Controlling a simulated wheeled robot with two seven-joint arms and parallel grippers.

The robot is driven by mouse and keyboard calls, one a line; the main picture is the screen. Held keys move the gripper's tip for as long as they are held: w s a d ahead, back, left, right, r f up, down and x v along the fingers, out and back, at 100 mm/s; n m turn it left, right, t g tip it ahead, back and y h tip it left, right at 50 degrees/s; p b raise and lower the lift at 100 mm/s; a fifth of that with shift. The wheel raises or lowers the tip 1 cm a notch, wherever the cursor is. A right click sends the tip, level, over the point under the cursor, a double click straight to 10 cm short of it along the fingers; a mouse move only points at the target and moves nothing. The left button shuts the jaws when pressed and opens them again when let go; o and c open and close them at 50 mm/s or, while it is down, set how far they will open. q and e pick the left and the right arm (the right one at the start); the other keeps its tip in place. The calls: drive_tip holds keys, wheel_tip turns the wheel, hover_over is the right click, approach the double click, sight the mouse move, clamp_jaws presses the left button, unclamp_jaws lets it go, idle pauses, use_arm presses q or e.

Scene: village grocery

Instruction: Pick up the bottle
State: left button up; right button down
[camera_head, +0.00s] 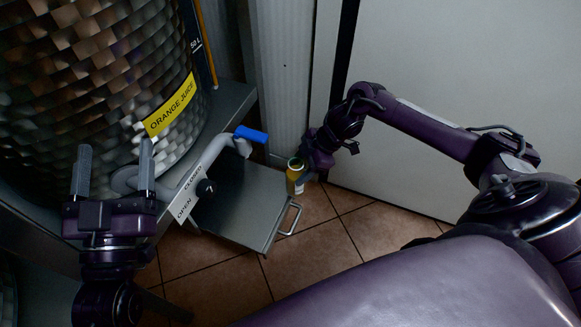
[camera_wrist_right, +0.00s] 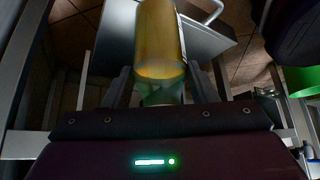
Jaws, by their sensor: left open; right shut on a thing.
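The bottle (camera_head: 295,177) is small, with a yellow-orange body and a green end. In the head view it is at the right edge of the metal tray, above the tiled floor. My right gripper (camera_head: 305,172) is shut on it. In the right wrist view the bottle (camera_wrist_right: 160,45) lies between the two fingers of my right gripper (camera_wrist_right: 168,90), its green end nearest the palm. My left gripper (camera_head: 113,172) is open and empty, fingers pointing up in the picture, in front of the juice tank.
A large metal tank (camera_head: 85,75) with a yellow "ORANGE JUICE" label (camera_head: 171,104) stands at the left. Its tap has a blue handle (camera_head: 251,134) and an OPEN/CLOSED sign (camera_head: 188,193). A metal tray (camera_head: 235,205) with a handle sits below. Tiled floor (camera_head: 315,255) is clear in front.

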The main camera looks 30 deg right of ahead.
use_arm(q)
drive_tip(key=shift+w+d+f+g+y+p, duration=0.15)
drive_tip(key=shift+f+g, duration=0.35)
drive_tip(key=shift+f, duration=0.45)
drive_tip(key=shift+d+f+g+y+p, duration=0.15)
drive_tip(key=shift+f+g, duration=0.35)
drive_tip(key=shift+f, duration=0.5)
drive_tip(key=shift+w+f+g+y+p, duration=0.1)
drive_tip(key=shift+f+g+y, duration=0.1)
drive_tip(key=shift+f+g, duration=0.55)
use_arm(e)
drive_tip(key=shift+s+d+r, duration=0.1)
drive_tip(key=shift+s+d, duration=0.15)
drive_tip(key=shift+d, duration=0.6)
drive_tip(key=shift+s+d+f, duration=0.1)
drive_tip(key=shift+s+d, duration=0.2)
drive_tip(key=shift+d, duration=0.55)
drive_tip(key=shift+s+d+r, duration=0.1)
drive_tip(key=shift+s+d, duration=0.15)
drive_tip(key=shift+d, duration=0.6)
use_arm(q)
drive_tip(key=shift+f+t, duration=0.25)
drive_tip(key=shift+s+f, duration=0.1)
drive_tip(key=shift+f, duration=0.05)
